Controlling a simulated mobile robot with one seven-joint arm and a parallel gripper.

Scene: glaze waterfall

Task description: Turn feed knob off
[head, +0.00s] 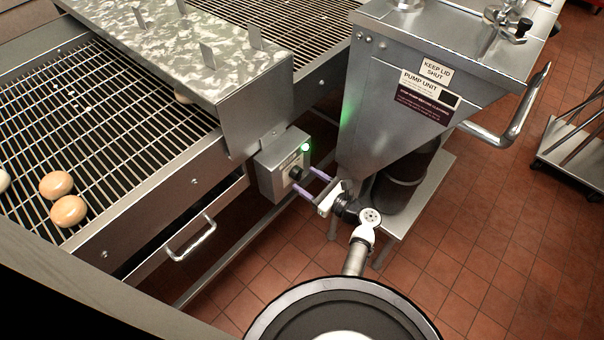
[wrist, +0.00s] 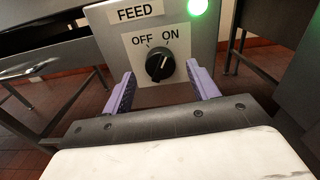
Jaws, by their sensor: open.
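The feed knob (wrist: 160,64) is a black rotary knob on a grey control box with OFF to the upper left and ON to the upper right. Its white mark appears to lean right, toward ON. In the head view, the knob (head: 296,173) is on the front of the control box (head: 270,170), below a lit green lamp (head: 305,147). My gripper (head: 313,182) is open, with its purple fingers pointing at the box. In the wrist view, the fingers (wrist: 160,80) stand apart left and right of the knob; I cannot tell whether they reach its depth.
A steel pump unit (head: 400,110) stands close on the right, with a handle (head: 510,120) sticking out. A trolley (head: 575,150) is farther right. Tiled floor is open in front.

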